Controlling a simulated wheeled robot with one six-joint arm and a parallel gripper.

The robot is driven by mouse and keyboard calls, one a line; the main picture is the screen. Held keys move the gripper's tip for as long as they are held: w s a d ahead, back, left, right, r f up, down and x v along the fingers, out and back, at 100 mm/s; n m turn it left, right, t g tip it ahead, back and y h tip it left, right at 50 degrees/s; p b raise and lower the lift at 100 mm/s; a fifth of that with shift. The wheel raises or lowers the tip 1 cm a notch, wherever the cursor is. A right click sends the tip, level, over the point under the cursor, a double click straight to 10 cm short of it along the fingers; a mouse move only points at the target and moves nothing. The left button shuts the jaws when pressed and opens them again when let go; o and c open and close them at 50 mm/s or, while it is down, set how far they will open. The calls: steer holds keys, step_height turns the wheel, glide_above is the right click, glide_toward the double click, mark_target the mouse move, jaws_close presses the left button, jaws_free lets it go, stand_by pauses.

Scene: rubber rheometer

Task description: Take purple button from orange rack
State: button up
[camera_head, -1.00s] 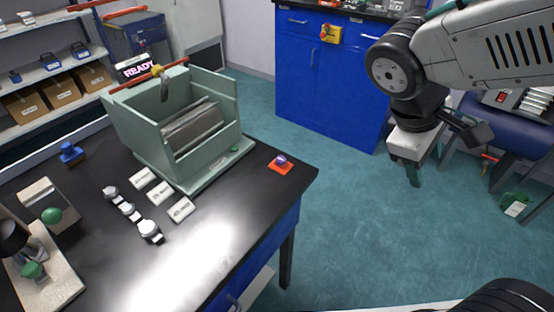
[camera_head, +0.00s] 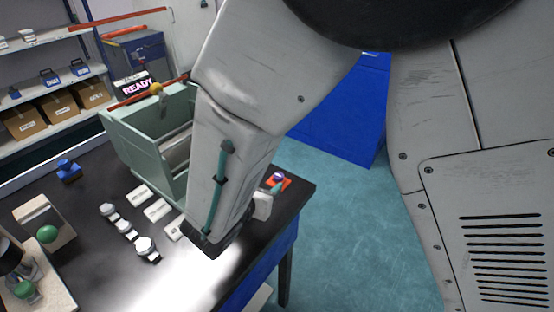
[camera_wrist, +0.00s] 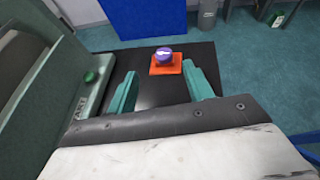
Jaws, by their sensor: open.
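The purple button (camera_wrist: 164,54) sits on the small square orange rack (camera_wrist: 166,68) near the table edge in the wrist view. In the head view the purple button (camera_head: 278,176) and the orange rack (camera_head: 284,185) show just right of my arm, which covers part of that area. My gripper (camera_wrist: 161,88) is open, with its two teal fingers apart and nothing between them. In the wrist view the fingers point toward the rack, with the button beyond and between their tips. In the head view my gripper is mostly hidden behind my arm.
A green machine (camera_head: 130,140) with a READY display (camera_head: 139,91) stands left of the rack; its green button (camera_wrist: 91,76) lies left of my fingers. White blocks and several silver-topped pieces (camera_head: 146,247) are on the black table (camera_head: 90,220). Open floor lies to the right.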

mark_target(278, 175)
steer(key=x, duration=0.5)
steer(key=shift+w+d+f, duration=0.15)
steer(key=shift+d+f, duration=0.05)
steer(key=shift+d, duration=0.2)
steer(key=c, duration=1)
